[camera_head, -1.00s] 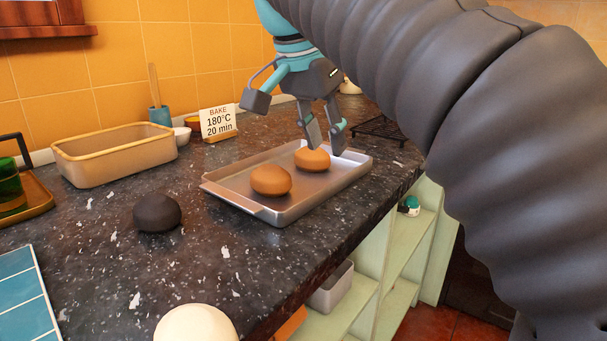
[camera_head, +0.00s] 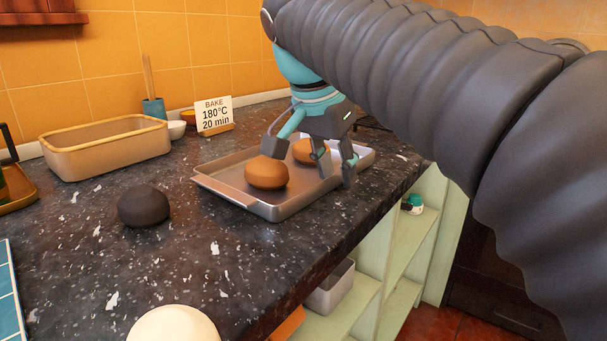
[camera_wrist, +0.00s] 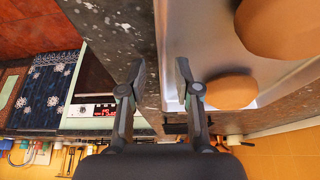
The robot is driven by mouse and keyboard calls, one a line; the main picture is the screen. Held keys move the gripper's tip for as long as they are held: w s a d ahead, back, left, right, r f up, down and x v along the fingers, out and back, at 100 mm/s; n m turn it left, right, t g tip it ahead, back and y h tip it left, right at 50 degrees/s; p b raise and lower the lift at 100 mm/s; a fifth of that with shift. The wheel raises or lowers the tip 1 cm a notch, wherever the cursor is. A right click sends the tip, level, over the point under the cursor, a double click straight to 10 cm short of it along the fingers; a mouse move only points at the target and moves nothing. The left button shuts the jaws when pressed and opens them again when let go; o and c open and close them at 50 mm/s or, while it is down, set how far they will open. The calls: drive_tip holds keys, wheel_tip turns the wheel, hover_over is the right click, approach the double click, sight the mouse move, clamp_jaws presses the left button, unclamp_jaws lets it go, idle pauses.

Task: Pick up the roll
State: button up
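Two brown bread rolls sit on a metal baking tray (camera_head: 276,209). The front roll (camera_head: 266,174) is in full view; the back roll (camera_head: 303,152) is partly hidden by my gripper. My gripper (camera_head: 334,166) is low at the tray's right side, to the right of the rolls, with its fingers apart and empty. In the wrist view, my open fingertips (camera_wrist: 160,70) point toward the tray's edge, one near the tray rim (camera_wrist: 170,88) and one over the counter. Both rolls are right of the fingers there: a large one (camera_wrist: 280,25) and a smaller-looking one (camera_wrist: 232,92).
A dark ball (camera_head: 144,206) and a pale ball (camera_head: 174,325) lie on the speckled counter (camera_head: 200,265). Open shelves (camera_head: 385,265) are below the counter's edge.

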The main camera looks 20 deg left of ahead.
clamp_jaws()
drive_tip(key=shift+r, duration=0.2)
